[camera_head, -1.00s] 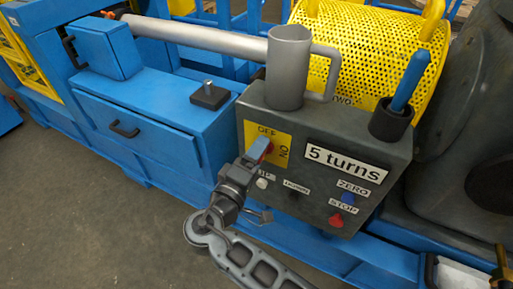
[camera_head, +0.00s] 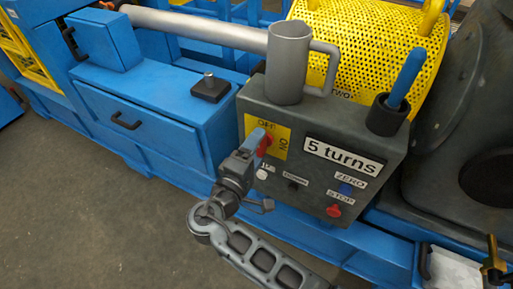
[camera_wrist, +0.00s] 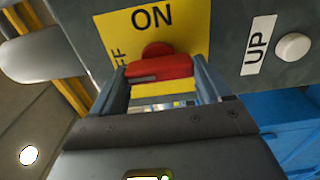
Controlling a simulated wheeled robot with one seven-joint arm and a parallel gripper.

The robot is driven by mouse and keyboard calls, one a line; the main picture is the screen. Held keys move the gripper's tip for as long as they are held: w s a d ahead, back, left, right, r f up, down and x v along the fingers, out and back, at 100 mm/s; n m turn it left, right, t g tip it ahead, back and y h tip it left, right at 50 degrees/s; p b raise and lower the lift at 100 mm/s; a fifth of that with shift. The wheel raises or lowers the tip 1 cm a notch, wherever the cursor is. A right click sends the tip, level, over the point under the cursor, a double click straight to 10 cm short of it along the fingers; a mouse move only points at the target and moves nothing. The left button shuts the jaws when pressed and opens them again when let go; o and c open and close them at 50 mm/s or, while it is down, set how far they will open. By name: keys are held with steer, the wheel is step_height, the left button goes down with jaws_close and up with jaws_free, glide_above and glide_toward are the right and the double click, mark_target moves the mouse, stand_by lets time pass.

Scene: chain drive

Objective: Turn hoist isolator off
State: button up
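The hoist isolator is a red handle (camera_head: 266,143) on a yellow plate (camera_head: 282,140) marked OFF and ON, at the upper left of a dark grey control box. In the wrist view the red handle (camera_wrist: 160,68) lies crosswise below the ON mark, and the OFF mark at the left is partly hidden by a finger. My gripper (camera_wrist: 163,85) has its fingers spread wide, one at each end of the handle. I see no firm grip; whether either finger touches it is unclear. In the head view my gripper (camera_head: 253,146) partly covers the handle.
The control box (camera_head: 250,108) also bears a white UP button (camera_wrist: 293,47), a blue ZERO button (camera_head: 345,189), a red STOP button (camera_head: 333,211) and a "5 turns" display (camera_head: 343,157). A grey cylinder (camera_head: 289,65) and a blue-handled tool (camera_head: 405,78) stand on top.

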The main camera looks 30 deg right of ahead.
steer(key=o, duration=0.4)
steer(key=shift+d, duration=0.1)
steer(key=v, duration=0.7)
steer(key=shift+s+a, duration=0.15)
steer(key=shift+a, duration=0.2)
steer(key=s+d+f+n+y+p, duration=0.1)
steer(key=s+d+f+y, duration=0.1)
steer(key=s+f+y, duration=0.4)
steer(key=s+d+f+n+y+p, duration=0.1)
steer(key=s+d+f+y, duration=0.2)
steer(key=s+f, duration=0.45)
steer(key=s+r+m+y, duration=0.2)
steer(key=s+r+y, duration=0.1)
steer(key=s+r, duration=0.2)
steer(key=s+r+m+t+y+p, duration=0.1)
steer(key=s+r+m+y, duration=0.1)
steer(key=s+r, duration=0.4)
steer(key=s+a+y, duration=0.1)
steer(key=s, duration=0.3)
steer(key=shift+s, duration=0.2)
steer(key=s+d+r+m+t, duration=0.1)
steer(key=r, duration=0.4)
steer(key=s+d+r+m+t+p, duration=0.1)
steer(key=s+r+m, duration=0.1)
steer(key=r, duration=0.4)
steer(key=s+r+m+t, duration=0.2)
steer(key=r, duration=0.3)
steer(key=shift+d+r, duration=0.35)
steer(key=shift+d, duration=0.05)
steer(key=shift+c, duration=0.3)
